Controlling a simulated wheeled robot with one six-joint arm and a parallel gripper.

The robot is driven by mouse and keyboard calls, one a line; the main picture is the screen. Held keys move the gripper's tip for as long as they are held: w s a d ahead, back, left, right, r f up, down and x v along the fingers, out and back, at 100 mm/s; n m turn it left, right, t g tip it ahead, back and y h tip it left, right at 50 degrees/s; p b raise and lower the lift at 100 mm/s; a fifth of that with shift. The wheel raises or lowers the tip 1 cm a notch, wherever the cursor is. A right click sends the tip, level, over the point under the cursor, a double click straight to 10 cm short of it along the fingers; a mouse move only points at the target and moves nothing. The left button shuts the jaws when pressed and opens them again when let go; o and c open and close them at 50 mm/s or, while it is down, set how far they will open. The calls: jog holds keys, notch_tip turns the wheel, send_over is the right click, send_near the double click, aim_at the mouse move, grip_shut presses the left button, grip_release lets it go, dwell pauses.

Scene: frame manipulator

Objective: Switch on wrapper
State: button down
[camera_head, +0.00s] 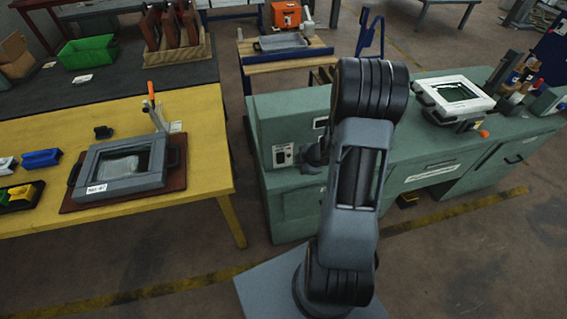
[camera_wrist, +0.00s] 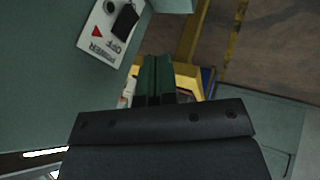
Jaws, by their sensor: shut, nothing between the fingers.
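The wrapper appears to be the green machine (camera_head: 425,150) behind my arm, with a white switch panel (camera_head: 283,155) on its front left. I cannot tell which way the switch is set. My gripper (camera_wrist: 157,62) is shut and empty, its green-tipped fingers below and right of the panel and apart from it in the picture. In the head view my gripper is mostly hidden beside my arm, right of the panel.
A yellow table (camera_head: 195,125) stands at the left with a grey frame (camera_head: 152,180) on a brown board. A white frame (camera_head: 425,92) sits on the green machine at the right. The floor between table and machine is clear.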

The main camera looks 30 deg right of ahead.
aim_at(281, 158)
jog(key=b+x, duration=0.2)
jog(key=x, duration=0.7)
jog(key=shift+w+a+f+b, duration=0.1)
jog(key=shift+f+b, duration=0.2)
jog(key=shift+f, duration=0.05)
jog(key=w, duration=0.1)
jog(key=w+p, duration=0.1)
jog(key=shift+w+d+f, duration=0.15)
jog(key=shift+w+d, duration=0.1)
jog(key=shift+w, duration=0.15)
jog(key=shift+w+d+f, duration=0.1)
jog(key=shift+w+f, duration=0.05)
jog(key=shift+w, duration=0.5)
